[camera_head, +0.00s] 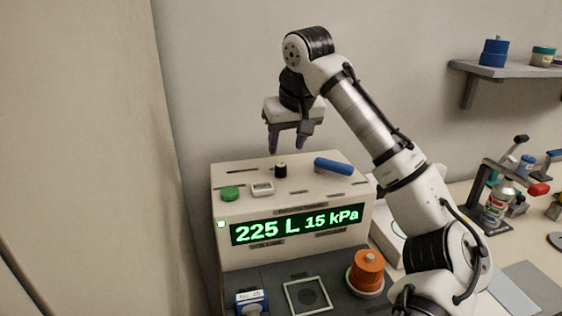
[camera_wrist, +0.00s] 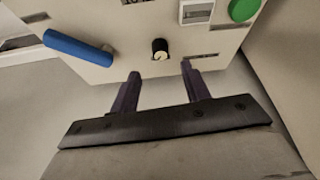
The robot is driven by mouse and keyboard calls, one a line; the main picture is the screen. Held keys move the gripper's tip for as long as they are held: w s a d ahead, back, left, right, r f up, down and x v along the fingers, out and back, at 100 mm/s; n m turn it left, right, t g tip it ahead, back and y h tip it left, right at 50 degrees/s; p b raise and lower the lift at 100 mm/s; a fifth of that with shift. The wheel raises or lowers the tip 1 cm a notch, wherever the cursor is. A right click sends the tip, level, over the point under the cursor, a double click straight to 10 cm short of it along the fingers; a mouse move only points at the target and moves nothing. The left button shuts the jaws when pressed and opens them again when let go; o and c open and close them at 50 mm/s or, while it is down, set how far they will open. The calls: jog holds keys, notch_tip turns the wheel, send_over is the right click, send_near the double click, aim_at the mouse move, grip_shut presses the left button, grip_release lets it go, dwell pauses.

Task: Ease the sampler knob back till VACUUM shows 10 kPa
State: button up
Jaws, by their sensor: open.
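The sampler (camera_head: 219,262) is a cream box with a lit display (camera_head: 296,226) that reads 225 L and 15 kPa. My gripper (camera_head: 292,150) is open and empty above the box, apart from the knob. Its two dark fingers also show in the wrist view (camera_wrist: 163,75).
An orange container (camera_head: 367,268) and a square-framed plate (camera_head: 307,296) are in front. A shelf (camera_head: 500,75) is at right.

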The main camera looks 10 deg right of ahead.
aim_at(282, 165)
jog(key=x, duration=0.7)
jog(key=shift+w+f+p, duration=0.2)
jog(key=shift+f+p, duration=0.1)
jog(key=shift+p, duration=0.05)
jog(key=shift+c, duration=0.5)
jog(key=c, duration=0.9)
jog(key=shift+r, duration=0.1)
jog(key=n+y+p, duration=0.1)
jog(key=n+p, duration=0.3)
jog(key=shift+r+y+p, duration=0.15)
jog(key=shift+y+p, duration=0.25)
jog(key=n+g+p, duration=0.1)
jog(key=n+p, duration=0.1)
jog(key=n, duration=0.1)
jog(key=n+y+p, duration=0.1)
jog(key=n+p, duration=0.1)
jog(key=n, duration=0.1)
jog(key=shift+w+d+g, duration=0.15)
jog(key=shift+d+g, duration=0.05)
jog(key=shift+g, duration=0.2)
jog(key=shift+f, duration=0.2)
